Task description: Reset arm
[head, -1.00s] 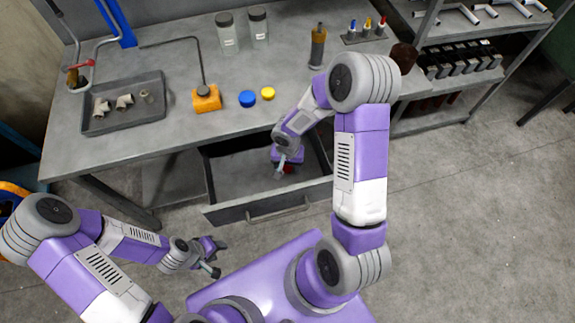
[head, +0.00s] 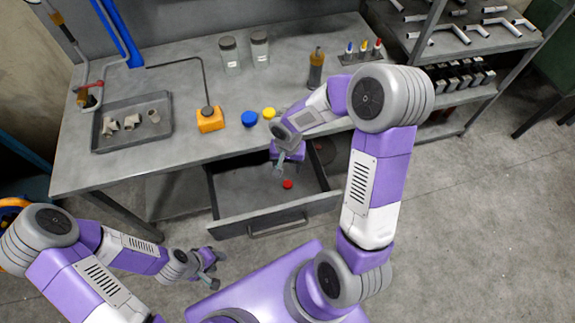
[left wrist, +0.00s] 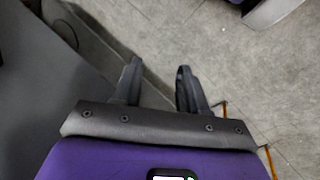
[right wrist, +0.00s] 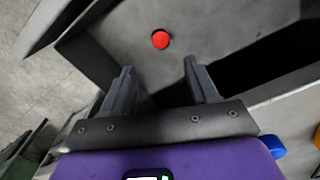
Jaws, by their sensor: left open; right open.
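My right gripper (head: 279,166) is open and empty, above the open drawer (head: 232,212) under the table. In the right wrist view its two fingers (right wrist: 160,82) stand apart. A small red round object (head: 287,184) lies on the drawer floor, just beyond the fingertips; it also shows in the right wrist view (right wrist: 161,40) with a clear gap to the fingers. My left gripper (head: 217,270) is low at the left, in front of the table and over the floor. In the left wrist view its fingers (left wrist: 157,75) are open with only floor beyond them.
The table (head: 190,165) carries a grey tray (head: 105,140) with pipe fittings, an orange block (head: 210,119) with a bent rod, a blue cap (head: 250,119), a yellow cap (head: 269,113) and jars (head: 229,55). A shelf rack (head: 450,45) stands at the right.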

